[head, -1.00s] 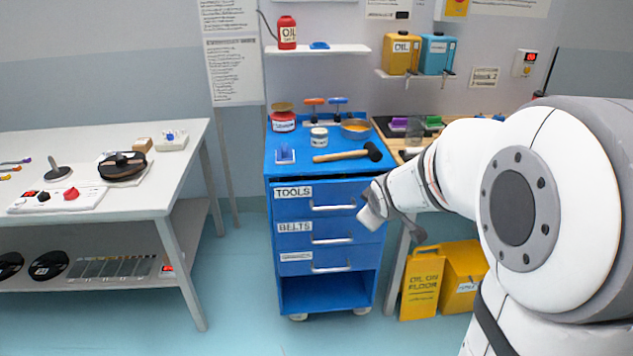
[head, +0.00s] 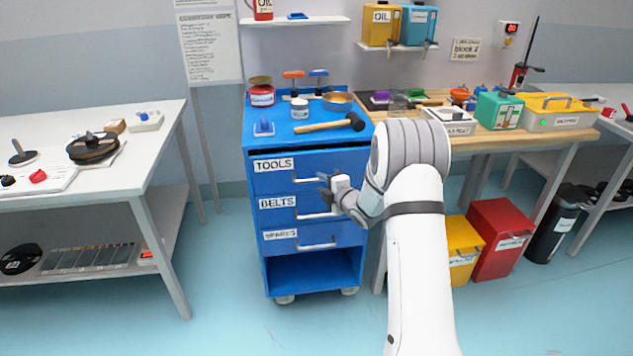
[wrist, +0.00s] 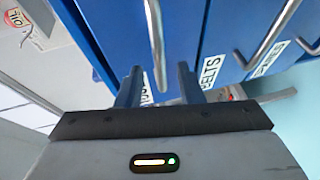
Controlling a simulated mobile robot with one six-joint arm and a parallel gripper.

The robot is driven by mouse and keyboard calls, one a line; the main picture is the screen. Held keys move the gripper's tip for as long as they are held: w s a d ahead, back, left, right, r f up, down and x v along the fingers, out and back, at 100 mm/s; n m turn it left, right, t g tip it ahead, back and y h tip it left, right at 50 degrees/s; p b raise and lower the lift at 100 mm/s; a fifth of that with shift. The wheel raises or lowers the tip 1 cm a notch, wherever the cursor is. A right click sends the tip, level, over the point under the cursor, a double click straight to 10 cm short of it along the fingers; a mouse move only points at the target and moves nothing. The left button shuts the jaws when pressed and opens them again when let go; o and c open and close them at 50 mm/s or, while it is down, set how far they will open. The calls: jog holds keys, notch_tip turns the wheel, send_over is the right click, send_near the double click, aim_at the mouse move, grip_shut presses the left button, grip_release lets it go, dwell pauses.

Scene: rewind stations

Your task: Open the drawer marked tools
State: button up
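The blue drawer marked TOOLS (head: 290,178) is the top one of the blue cabinet and looks shut. Its label (head: 273,165) is readable in the head view; the gripper hides part of its handle there. In the wrist view, the tools drawer's metal bar handle (wrist: 154,35) runs down to between the two dark fingers. My gripper (head: 322,186) is in front of the right half of the drawer fronts. It also shows in the wrist view (wrist: 160,84), open, with a finger on each side of the handle's line and no visible grip.
The BELTS drawer (head: 275,216) and SPARES drawer (head: 280,246) lie below, both shut. A hammer (head: 320,126), jars and a bowl stand on the cabinet top. A white table (head: 110,170) is at left; a wooden bench (head: 500,143) with bins below is at right.

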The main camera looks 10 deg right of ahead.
aim_at(317, 181)
jog(key=shift+x, duration=2.15)
jog(key=shift+c, duration=0.3)
grip_shut()
jog(key=shift+f, duration=0.1)
